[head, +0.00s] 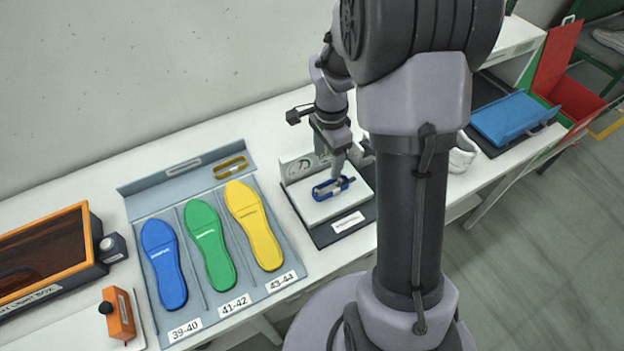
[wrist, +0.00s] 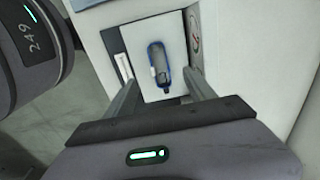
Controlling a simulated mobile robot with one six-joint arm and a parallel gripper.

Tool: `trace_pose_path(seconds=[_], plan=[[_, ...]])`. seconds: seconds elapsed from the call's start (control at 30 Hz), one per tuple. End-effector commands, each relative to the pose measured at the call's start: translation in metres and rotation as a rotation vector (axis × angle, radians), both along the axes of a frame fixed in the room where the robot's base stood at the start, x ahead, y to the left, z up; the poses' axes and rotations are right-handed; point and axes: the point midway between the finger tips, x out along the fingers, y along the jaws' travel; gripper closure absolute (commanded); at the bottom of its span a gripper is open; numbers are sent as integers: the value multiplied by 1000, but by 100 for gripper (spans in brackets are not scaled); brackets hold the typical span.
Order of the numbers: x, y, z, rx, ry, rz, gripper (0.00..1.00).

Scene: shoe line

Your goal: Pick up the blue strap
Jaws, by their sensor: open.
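The blue strap (head: 331,187) is a closed oblong loop with a pale tag. It lies on the white top of a small stand (head: 316,213) right of the insole tray. In the wrist view the blue strap (wrist: 157,56) is ahead of my gripper (wrist: 160,92), roughly between the lines of its two fingers. My gripper (head: 350,167) is open and empty, just above and right of the strap in the head view. I cannot tell if a fingertip touches it.
A grey-blue tray (head: 139,206) holds blue, green and yellow insoles and a yellow strap (head: 230,167). A gauge panel (head: 298,168) stands behind the stand. An orange-framed box (head: 88,240) is at left, a white shoe (head: 462,155) at right.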

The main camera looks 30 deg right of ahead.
Motion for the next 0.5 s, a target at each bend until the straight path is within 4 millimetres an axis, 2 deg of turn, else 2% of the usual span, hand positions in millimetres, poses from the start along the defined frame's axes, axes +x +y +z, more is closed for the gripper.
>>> trace_pose_path(seconds=[0.03, 0.1, 0.2, 0.33, 0.5], plan=[[-1, 1, -20, 1, 4, 0, 36], [-1, 1, -38, 2, 3, 1, 36], [-1, 1, -56, 1, 2, 2, 36], [-1, 2, -70, 1, 1, 2, 36], [-5, 8, -105, 1, 2, 3, 36]])
